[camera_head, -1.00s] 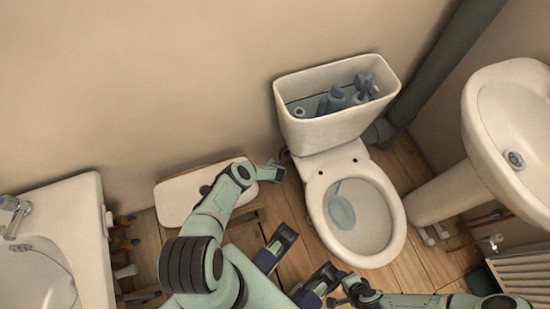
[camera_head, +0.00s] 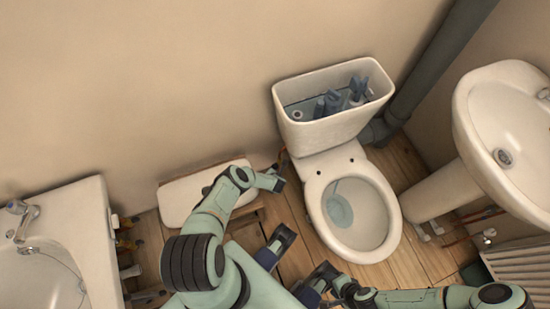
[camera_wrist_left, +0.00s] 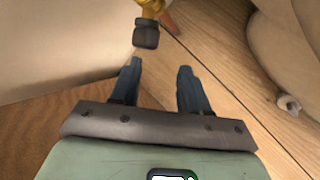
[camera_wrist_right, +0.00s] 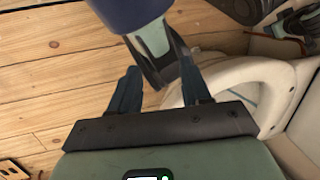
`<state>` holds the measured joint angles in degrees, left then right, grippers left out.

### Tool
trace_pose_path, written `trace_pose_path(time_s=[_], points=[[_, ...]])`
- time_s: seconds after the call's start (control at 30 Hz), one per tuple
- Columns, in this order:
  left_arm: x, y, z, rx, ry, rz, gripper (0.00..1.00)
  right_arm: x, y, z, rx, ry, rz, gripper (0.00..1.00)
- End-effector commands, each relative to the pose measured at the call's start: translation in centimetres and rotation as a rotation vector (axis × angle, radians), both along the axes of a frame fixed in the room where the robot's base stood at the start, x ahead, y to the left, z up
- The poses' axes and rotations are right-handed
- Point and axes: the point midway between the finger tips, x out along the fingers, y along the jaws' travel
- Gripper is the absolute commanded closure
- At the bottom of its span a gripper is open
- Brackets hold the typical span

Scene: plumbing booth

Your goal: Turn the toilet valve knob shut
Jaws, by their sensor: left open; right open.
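The valve knob (camera_wrist_left: 147,34) is a dark grey cap on a brass valve body (camera_wrist_left: 150,8), near the top of the left wrist view. My left gripper (camera_wrist_left: 160,68) is open and empty, and the knob lies just beyond its fingertips, nearer the left finger. In the head view the left hand (camera_head: 270,180) is low beside the toilet (camera_head: 315,188), below the cistern; its fingers are hard to make out there. My right gripper (camera_wrist_right: 160,74) is open, away from the valve, in front of the toilet bowl.
The open cistern (camera_head: 300,92) and wall stand behind the valve. One basin (camera_head: 75,235) is at left, another (camera_head: 480,125) at right. Part of my own body shows close to the right fingers.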

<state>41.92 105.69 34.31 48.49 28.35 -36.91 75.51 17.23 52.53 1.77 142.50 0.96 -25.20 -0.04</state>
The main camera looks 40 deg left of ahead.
Motion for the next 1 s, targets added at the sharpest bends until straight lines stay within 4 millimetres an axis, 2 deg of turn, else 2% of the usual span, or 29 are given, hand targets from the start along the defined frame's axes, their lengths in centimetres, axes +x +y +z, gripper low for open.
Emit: trace_pose_path(time_s=[0.03,0.1,0.33,0.53,1.0], points=[[-1.2,-1.5,0.1,-0.010,0.007,-0.006,0.56,-0.5,0.2,1.0,0.006,0.015,0.006,0.53],[-2.3,-2.6,0.1,-0.010,0.006,-0.005,0.56,-0.6,0.1,1.4,0.005,0.018,0.006,0.53],[-4.9,-5.1,-0.2,-0.008,0.005,-0.003,0.56,-1.0,0.1,1.9,0.006,0.032,0.008,0.53],[-5.6,-5.7,-0.2,-0.005,0.003,-0.002,0.56,-1.1,0.1,2.0,0.006,0.035,0.008,0.53],[-5.6,-5.7,-0.2,-0.005,0.004,-0.003,0.56,-1.0,0.1,2.0,0.006,0.034,0.009,0.56]])
